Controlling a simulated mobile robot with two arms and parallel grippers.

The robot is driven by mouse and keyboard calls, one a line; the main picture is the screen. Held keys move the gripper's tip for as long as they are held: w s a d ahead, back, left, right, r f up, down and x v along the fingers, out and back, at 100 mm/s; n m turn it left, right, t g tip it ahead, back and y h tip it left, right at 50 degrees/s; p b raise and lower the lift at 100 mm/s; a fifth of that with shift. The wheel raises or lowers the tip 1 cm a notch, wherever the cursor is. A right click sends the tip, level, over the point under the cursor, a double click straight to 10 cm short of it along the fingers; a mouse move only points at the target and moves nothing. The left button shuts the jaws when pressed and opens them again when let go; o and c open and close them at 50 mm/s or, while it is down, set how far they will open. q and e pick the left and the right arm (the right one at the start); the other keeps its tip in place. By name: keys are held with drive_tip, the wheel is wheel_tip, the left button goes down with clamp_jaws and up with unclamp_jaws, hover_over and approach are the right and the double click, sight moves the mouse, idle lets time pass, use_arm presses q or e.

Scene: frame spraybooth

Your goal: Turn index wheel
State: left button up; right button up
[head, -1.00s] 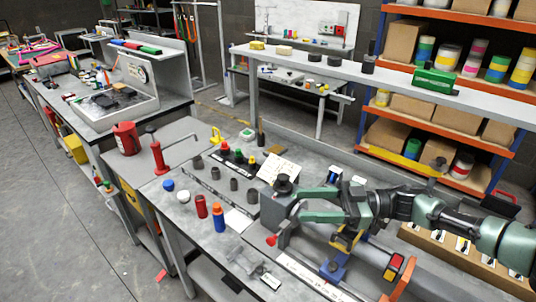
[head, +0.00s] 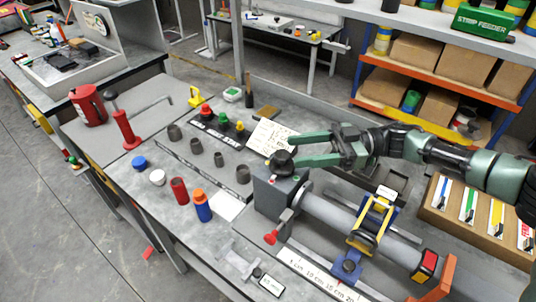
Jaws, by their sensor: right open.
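The index wheel appears to be the dark round knob (head: 281,160) on top of the grey headstock box (head: 276,196) in the head view. My right gripper (head: 291,152) comes in from the right with its two green fingers spread apart. Its fingertips are close to the wheel's right and far side, and the lower finger overlaps the wheel's edge in the picture. I cannot tell whether it touches. Nothing is between the fingers. My left gripper is not in view.
A grey tube (head: 335,215) runs right from the box, with a blue and yellow clamp (head: 371,222) on it. A red-tipped lever (head: 271,238) hangs at the box's front.

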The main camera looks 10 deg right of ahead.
sight(273, 165)
drive_tip(key=shift+s+f, duration=0.1)
drive_tip(key=shift+s, duration=0.2)
drive_tip(key=shift+a, duration=0.5)
drive_tip(key=a+p, duration=0.2)
drive_tip(key=a, duration=0.4)
drive_tip(key=shift+w+p, duration=0.1)
drive_tip(key=shift+p, duration=0.2)
drive_tip(key=shift+a, duration=0.4)
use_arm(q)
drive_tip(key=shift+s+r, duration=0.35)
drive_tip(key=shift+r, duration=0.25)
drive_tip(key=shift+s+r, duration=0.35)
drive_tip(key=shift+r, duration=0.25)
use_arm(e)
drive_tip(key=shift+w+f, duration=0.1)
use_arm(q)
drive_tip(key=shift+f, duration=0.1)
use_arm(e)
clamp_jaws()
